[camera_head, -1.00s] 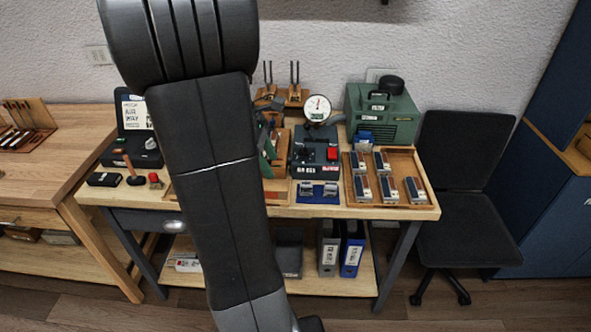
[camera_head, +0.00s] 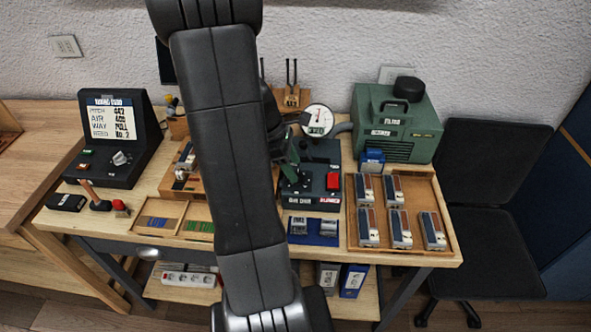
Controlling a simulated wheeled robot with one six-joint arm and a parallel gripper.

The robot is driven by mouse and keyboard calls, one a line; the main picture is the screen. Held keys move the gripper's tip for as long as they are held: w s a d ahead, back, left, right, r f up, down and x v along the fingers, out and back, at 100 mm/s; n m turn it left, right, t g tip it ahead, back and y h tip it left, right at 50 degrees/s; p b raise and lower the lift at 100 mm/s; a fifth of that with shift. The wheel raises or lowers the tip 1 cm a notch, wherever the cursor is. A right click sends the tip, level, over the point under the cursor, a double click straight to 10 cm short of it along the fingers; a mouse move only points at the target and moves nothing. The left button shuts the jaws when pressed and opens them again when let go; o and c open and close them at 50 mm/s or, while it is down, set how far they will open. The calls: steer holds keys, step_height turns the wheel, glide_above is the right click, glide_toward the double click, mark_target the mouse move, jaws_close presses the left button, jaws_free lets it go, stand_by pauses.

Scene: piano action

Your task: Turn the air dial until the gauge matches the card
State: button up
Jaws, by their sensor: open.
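The card (camera_head: 112,118) is a lit panel on a black desk unit at the left; its AIR line seems to read 400. The round white gauge (camera_head: 317,118) stands behind the dark air dial box (camera_head: 318,198). Its needle points roughly upward, but the scale is too small to read. The box has a red block on its right side. My gripper (camera_head: 291,172), with greenish fingers, is open over the left part of this box. The dial is mostly hidden there, and I cannot tell whether the fingers touch it.
My arm covers the bench's middle. A wooden tray (camera_head: 444,246) with several reed blocks lies right of the box, and a green blower (camera_head: 395,125) stands behind it. A blue mat (camera_head: 313,240) with metal pieces lies in front. A black chair (camera_head: 490,190) stands at the right.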

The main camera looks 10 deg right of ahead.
steer(key=shift+x, duration=1.25)
steer(key=c, duration=1)
steer(key=shift+o, duration=0.2)
steer(key=shift+w, duration=0.1)
steer(key=m+g+p, duration=0.1)
steer(key=m, duration=0.2)
steer(key=shift+w+m, duration=0.1)
steer(key=shift+m, duration=0.2)
steer(key=shift+d+m+g+y+p, duration=0.1)
steer(key=shift+m+g+y+p, duration=0.4)
steer(key=shift+m, duration=1)
